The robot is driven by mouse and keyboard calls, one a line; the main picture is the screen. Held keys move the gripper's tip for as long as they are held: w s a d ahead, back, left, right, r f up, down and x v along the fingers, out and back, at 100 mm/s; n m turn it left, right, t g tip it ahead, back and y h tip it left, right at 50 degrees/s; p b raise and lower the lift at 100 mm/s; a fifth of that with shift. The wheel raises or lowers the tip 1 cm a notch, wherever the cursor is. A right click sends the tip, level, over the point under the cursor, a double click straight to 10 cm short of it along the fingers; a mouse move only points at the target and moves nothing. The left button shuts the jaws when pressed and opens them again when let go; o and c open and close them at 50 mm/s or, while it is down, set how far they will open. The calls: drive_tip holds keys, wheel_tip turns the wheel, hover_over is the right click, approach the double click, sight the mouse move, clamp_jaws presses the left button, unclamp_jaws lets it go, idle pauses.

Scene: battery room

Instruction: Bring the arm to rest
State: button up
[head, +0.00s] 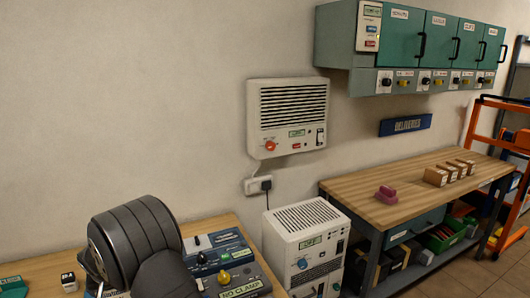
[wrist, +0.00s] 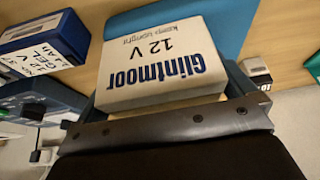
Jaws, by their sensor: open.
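My gripper (wrist: 165,95) shows in the wrist view, close over a white block lettered "Glintmoor 12 V, keep upright" (wrist: 160,60). The lettering appears upside down. The jaws are open, with dark parts at both sides of the block; I cannot tell whether they touch it. A dark bar with screws crosses below the block and hides its near part. In the head view, my grey arm covers the lower left, and the gripper and the block are hidden behind it.
A blue-and-white 12 V gel battery (wrist: 45,40) stands left in the wrist view. A device marked "NO CLAMP" (head: 240,291) and a small box (head: 68,282) flank my arm. A wall charger (head: 288,118) hangs behind.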

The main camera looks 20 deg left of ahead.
drive_tip(key=shift+r, duration=1.55)
